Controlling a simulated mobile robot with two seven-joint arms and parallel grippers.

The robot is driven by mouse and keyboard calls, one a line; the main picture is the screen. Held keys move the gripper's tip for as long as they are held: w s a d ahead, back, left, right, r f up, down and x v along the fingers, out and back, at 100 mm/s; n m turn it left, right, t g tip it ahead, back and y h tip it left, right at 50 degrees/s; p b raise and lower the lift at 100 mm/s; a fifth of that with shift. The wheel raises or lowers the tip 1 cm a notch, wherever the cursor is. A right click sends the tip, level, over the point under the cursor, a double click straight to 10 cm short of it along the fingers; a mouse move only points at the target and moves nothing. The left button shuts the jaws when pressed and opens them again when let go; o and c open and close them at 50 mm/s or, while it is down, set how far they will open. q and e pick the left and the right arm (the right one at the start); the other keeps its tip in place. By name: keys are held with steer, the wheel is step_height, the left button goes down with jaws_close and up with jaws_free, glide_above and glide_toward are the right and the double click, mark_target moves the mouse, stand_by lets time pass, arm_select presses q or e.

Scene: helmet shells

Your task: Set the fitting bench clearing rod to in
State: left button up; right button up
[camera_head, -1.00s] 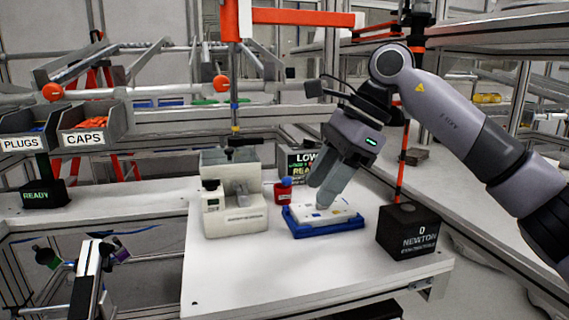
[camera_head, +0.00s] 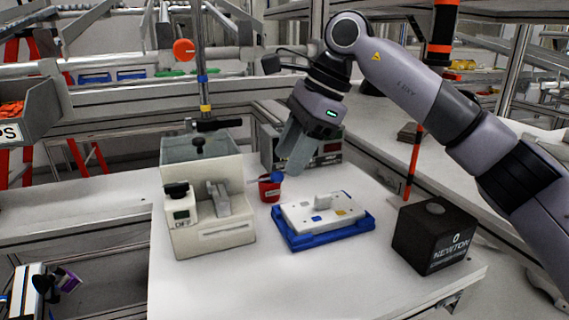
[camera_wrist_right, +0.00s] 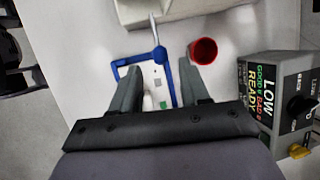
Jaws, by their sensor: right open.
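The fitting bench is a cream machine (camera_head: 215,232) on the white table. A thin metal clearing rod sticks out from its right side and ends in a blue ball knob (camera_head: 278,177). In the right wrist view, the knob (camera_wrist_right: 159,53) and the rod's shaft (camera_wrist_right: 154,30) lie just ahead of and between my fingertips. My right gripper (camera_head: 294,165) is above the knob, fingers pointing down; in the wrist view (camera_wrist_right: 160,68) its fingers are apart and empty. I cannot tell whether they are level with the knob. My left gripper is out of view.
A red cup (camera_head: 268,190) stands close beside the knob. A blue tray (camera_head: 318,240) holding a white plate (camera_head: 310,212) is to the right. A black NEWTON box (camera_head: 433,238) is at the right edge. A display box (camera_wrist_right: 275,98) stands behind. The table front is clear.

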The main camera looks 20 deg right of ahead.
steer(key=shift+x, duration=1.45)
steer(key=shift+r, duration=0.1)
jaws_close()
steer(key=shift+a+p, duration=0.5)
steer(key=shift+a, duration=1.1)
jaws_free()
steer(key=shift+a, duration=0.1)
steer(key=v, duration=0.7)
